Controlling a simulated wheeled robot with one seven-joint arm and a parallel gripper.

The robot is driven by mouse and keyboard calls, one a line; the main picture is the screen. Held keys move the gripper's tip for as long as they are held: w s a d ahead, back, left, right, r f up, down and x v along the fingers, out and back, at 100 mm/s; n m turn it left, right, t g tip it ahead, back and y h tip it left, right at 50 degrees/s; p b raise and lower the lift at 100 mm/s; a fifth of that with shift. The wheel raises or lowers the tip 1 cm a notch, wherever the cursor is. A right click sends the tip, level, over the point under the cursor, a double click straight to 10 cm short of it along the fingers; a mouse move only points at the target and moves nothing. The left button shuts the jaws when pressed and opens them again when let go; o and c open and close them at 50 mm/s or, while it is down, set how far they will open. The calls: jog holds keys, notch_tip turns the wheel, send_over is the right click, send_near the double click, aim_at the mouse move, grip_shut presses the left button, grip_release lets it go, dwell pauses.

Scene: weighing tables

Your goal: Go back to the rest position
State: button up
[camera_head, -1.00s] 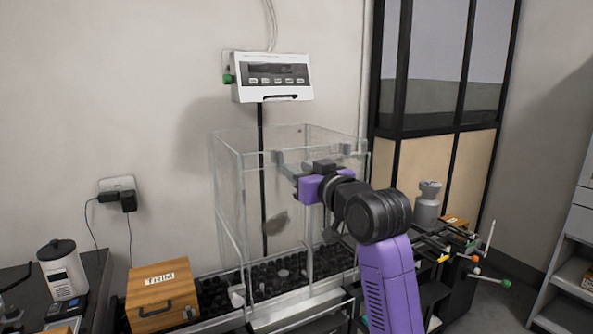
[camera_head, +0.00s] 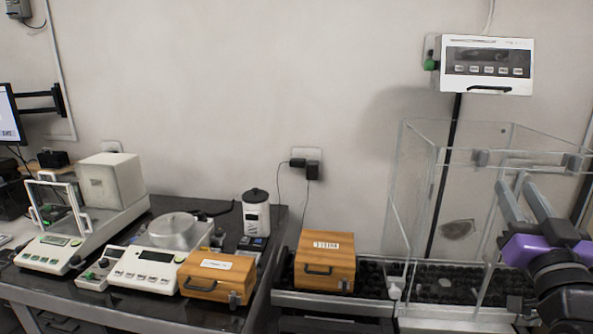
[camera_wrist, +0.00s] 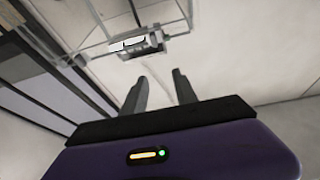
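My gripper (camera_head: 522,193) is at the right of the head view, in front of the clear glass enclosure (camera_head: 412,190). Its two grey fingers point up and stand apart with nothing between them. In the wrist view the fingers (camera_wrist: 158,90) are also spread and empty, with wall beyond them. My purple and black wrist shows below the fingers; the rest of my arm is out of the head view.
The white display unit (camera_head: 487,64) hangs on the wall above the enclosure. A wooden box (camera_head: 325,262) stands left of the enclosure. Another wooden box (camera_head: 217,277), a balance (camera_head: 150,258) and a white grinder-like device (camera_head: 256,215) stand on the dark table at left.

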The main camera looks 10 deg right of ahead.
jog(key=s+a+f+y, duration=0.1)
jog(key=s+a+f, duration=0.6)
jog(key=f, duration=0.3)
jog(key=s+a+f+y, duration=0.1)
jog(key=s+a+f, duration=0.5)
jog(key=s+f, duration=0.25)
jog(key=s+a+f+n+g+y, duration=0.1)
jog(key=s+a+f+g+y, duration=0.1)
jog(key=s, duration=0.5)
jog(key=s+a+f+n+g+y, duration=0.1)
jog(key=s+a+f+n+g, duration=0.1)
jog(key=s+a+f, duration=0.2)
jog(key=s+a+f+n+g+y, duration=0.1)
jog(key=s+a+f, duration=0.3)
jog(key=s, duration=0.7)
notch_tip(320, 180, down, 3)
jog(key=shift+s+r+g+y, duration=0.1)
jog(key=shift+s+g+y, duration=0.25)
jog(key=shift+y, duration=0.45)
